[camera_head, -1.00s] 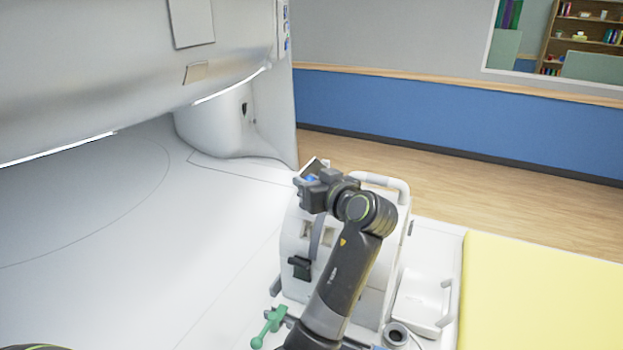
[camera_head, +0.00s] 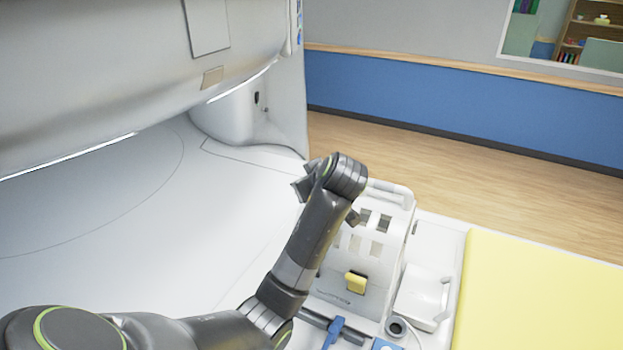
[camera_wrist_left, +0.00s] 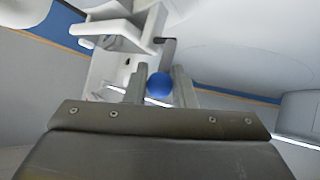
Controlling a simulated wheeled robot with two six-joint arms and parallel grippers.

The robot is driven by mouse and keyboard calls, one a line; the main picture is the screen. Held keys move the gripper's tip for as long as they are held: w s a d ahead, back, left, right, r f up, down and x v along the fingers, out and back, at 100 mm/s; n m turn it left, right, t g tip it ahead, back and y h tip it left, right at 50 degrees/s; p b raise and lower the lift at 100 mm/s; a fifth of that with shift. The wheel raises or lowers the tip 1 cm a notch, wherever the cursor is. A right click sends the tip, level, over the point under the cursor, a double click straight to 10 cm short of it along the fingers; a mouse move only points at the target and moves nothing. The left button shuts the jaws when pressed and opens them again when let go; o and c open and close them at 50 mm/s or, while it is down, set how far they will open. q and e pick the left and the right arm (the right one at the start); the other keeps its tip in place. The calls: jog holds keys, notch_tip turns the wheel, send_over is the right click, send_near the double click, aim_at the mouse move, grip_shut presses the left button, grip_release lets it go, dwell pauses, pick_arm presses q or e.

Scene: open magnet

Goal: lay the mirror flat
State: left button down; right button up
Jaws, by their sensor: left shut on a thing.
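My left gripper (camera_wrist_left: 158,88) has a blue ball-shaped knob (camera_wrist_left: 159,85) between its fingers in the left wrist view and is shut on it. A dark narrow piece (camera_wrist_left: 168,48) shows just beyond the knob; I cannot tell whether it is the mirror or its mount. In the head view my left arm reaches over the white head coil (camera_head: 385,225), with a dark angular end (camera_head: 303,188) at its upper left. My wrist hides the knob there, and the mirror's tilt cannot be made out. My right gripper is not in view.
The coil has a yellow block (camera_head: 355,282) at its front and a blue lever (camera_head: 335,330) near its base. A white tray (camera_head: 425,295) and a yellow pad (camera_head: 545,290) lie to the right. The scanner housing (camera_head: 110,75) overhangs the left.

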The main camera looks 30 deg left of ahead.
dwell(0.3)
pick_arm(q)
jog(key=c, duration=1.3)
grip_release()
jog(key=shift+o, duration=0.2)
jog(key=v, duration=1.7)
jog(key=shift+s, duration=0.1)
jog(key=shift+d, duration=0.1)
